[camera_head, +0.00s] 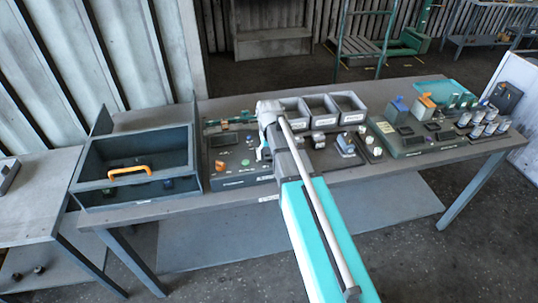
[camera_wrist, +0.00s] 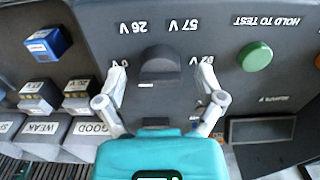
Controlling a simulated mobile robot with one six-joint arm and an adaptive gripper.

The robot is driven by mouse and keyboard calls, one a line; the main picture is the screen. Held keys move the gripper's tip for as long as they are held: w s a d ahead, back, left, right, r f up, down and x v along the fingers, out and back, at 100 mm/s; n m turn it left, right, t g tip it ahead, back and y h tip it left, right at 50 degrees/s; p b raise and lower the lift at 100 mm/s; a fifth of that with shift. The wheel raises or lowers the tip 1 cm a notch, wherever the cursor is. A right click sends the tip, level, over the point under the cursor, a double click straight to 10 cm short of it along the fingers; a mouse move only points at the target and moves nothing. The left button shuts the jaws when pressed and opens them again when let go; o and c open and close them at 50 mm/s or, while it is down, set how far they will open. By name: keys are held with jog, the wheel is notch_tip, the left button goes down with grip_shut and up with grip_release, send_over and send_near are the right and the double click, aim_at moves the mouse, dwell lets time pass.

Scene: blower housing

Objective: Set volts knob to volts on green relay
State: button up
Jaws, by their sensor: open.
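The volts knob (camera_wrist: 160,66) is a dark round knob on the grey panel in the wrist view, which shows the panel upside down. Printed volt marks, including 26 V and 57 V, surround it. My gripper (camera_wrist: 162,82) is open, with one pale finger on each side of the knob; I cannot tell whether they touch it. In the head view my gripper (camera_head: 265,150) is over the test panel (camera_head: 228,183) and hides the knob. I cannot make out a green relay; a blue labelled block (camera_wrist: 48,43) and two dark labelled blocks (camera_wrist: 80,96) stand beside the panel markings.
A green HOLD TO TEST button (camera_wrist: 255,56) is close to one finger. Bins marked WEAK (camera_wrist: 40,128) and GOOD (camera_wrist: 92,130) border the panel. Several small devices crowd the right.

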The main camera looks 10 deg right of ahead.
jog(key=c, duration=1.1)
jog(key=shift+c, duration=0.2)
jog(key=shift+m, duration=0.3)
jog(key=m, duration=0.4)
jog(key=shift+m, duration=0.4)
jog(key=m, duration=0.6)
jog(key=shift+m, duration=0.3)
